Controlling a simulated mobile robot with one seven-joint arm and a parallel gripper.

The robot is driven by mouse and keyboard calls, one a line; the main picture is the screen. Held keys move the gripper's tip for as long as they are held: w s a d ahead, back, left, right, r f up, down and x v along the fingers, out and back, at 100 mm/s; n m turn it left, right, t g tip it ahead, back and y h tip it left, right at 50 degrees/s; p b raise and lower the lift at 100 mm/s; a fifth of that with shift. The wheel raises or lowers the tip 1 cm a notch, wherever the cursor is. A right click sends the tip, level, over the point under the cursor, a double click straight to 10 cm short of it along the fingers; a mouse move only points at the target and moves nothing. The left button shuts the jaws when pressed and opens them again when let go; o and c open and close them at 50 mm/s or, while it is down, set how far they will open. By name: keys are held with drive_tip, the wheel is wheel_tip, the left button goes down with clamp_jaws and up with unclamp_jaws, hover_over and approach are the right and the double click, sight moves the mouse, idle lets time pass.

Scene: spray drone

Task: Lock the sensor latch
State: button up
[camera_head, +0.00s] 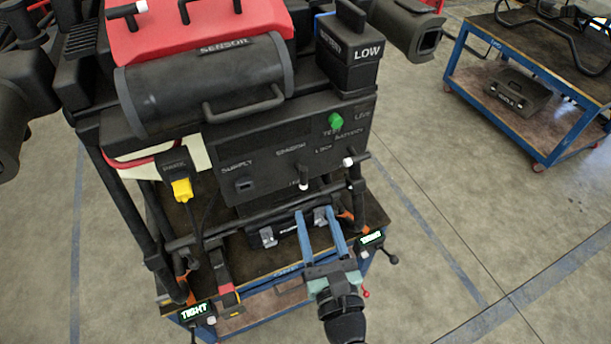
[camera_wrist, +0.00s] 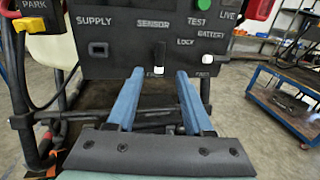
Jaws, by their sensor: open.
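The sensor latch (camera_head: 304,183) is a small dark lever with a white tip. It hangs pointing down below the "SENSOR" label on the drone's dark front panel (camera_head: 265,165). In the wrist view the latch (camera_wrist: 159,60) hangs to the left of the "LOCK" label. My gripper (camera_head: 314,211) has two blue fingers, spread open and empty. Its fingertips (camera_wrist: 160,73) point at the panel, and the latch's white tip appears between them in the wrist view. In the head view the fingertips are just below the latch, with a gap; I see no contact.
A second white-tipped lever, the battery latch (camera_head: 348,161), is to the right. A green button (camera_head: 335,120) is above. A yellow plug (camera_head: 182,188) hangs at left. Dark bars cross below the panel. A blue-framed cart (camera_head: 540,75) stands apart at right.

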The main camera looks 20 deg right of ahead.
sight(304, 180)
drive_tip(key=w, duration=0.3)
drive_tip(key=w+d, duration=0.1)
drive_tip(key=w, duration=0.2)
drive_tip(key=w+p, duration=0.1)
drive_tip(key=w, duration=0.1)
drive_tip(key=shift+w+d, duration=0.2)
drive_tip(key=shift+w, duration=0.2)
clamp_jaws()
